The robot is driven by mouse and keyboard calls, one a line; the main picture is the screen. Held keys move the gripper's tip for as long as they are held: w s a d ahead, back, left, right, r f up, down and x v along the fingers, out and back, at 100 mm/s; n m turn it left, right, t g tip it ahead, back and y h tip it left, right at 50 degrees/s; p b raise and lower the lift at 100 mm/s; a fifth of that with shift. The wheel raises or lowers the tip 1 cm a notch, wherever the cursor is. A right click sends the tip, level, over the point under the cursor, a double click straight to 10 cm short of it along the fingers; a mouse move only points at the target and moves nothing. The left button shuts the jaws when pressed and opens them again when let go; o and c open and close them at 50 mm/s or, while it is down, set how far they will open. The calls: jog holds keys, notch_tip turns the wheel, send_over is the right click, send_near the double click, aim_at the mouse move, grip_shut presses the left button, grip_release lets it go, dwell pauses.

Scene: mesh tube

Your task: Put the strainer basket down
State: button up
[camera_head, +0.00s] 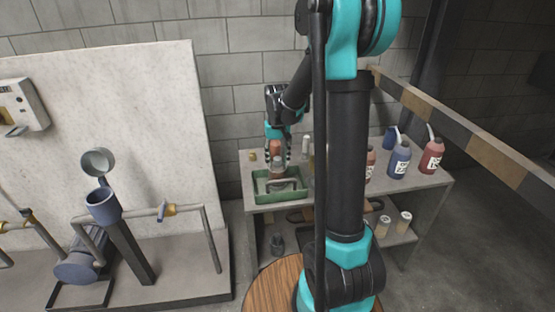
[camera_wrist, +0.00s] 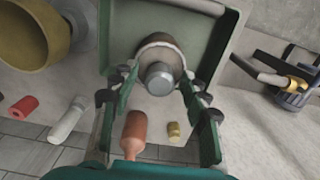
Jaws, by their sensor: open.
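What looks like the strainer basket (camera_wrist: 160,72), a round body with a grey end, shows between the fingers of my gripper (camera_wrist: 160,95) in the wrist view. In the head view, it appears as a grey-brown cylinder (camera_head: 277,169) at the green tray (camera_head: 262,199), below my gripper (camera_head: 278,150). My gripper is open, with one finger on each side of it. I cannot tell whether either finger touches it. Its lower part is hidden. The tray's green rim (camera_wrist: 232,45) also shows in the wrist view.
The tray stands on a grey bench (camera_head: 325,200). Blue (camera_head: 399,160) and red (camera_head: 431,157) bottles stand on the right. A pipe stand (camera_head: 120,235) is at left.

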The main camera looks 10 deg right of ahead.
notch_tip(320, 180, up, 11)
jog(key=s+d+f+t, duration=0.2)
jog(key=s+f, duration=0.4)
jog(key=s, duration=0.5)
jog(key=s+d+f+t, duration=0.2)
jog(key=s+f, duration=0.5)
jog(key=s, duration=0.4)
jog(key=shift+s+f, duration=0.3)
